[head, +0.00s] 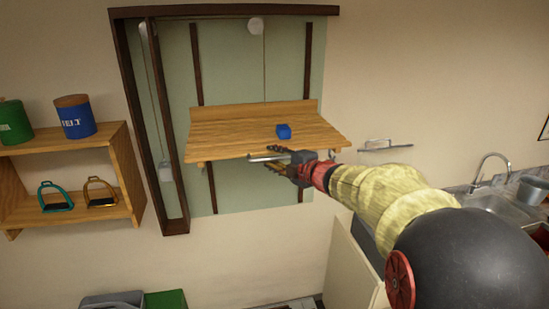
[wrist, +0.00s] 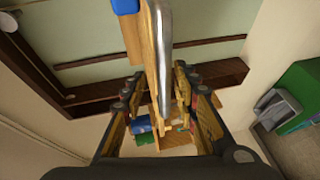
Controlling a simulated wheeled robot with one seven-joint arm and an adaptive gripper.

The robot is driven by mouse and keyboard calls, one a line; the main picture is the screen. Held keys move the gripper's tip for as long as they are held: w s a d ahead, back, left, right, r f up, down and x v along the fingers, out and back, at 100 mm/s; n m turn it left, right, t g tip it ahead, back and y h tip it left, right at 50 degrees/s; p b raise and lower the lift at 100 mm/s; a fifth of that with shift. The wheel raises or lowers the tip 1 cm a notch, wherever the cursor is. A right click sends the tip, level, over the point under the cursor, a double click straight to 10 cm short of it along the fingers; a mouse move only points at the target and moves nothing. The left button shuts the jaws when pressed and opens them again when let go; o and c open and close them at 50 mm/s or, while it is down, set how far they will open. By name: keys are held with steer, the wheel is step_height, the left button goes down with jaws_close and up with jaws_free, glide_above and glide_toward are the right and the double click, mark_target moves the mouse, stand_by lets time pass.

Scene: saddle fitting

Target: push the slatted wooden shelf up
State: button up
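The slatted wooden shelf (head: 235,133) is a light wood board with a raised back edge, set against dark vertical rails. A blue block (head: 283,131) lies on top of it and shows partly in the wrist view (wrist: 125,5). A grey metal bar (head: 262,158) runs along the shelf's front edge; it also shows in the wrist view (wrist: 161,50). My gripper (head: 274,162) is at this front edge, right of its middle. In the wrist view its fingers (wrist: 160,88) stand apart, either side of the bar and shelf edge. I cannot tell whether they touch it.
A wooden cubby (head: 115,165) holds canisters and two stirrups. A sink (head: 505,207) is at the right.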

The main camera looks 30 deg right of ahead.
steer(key=shift+s, duration=0.1)
steer(key=v, duration=1.2)
steer(key=shift+f, duration=0.1)
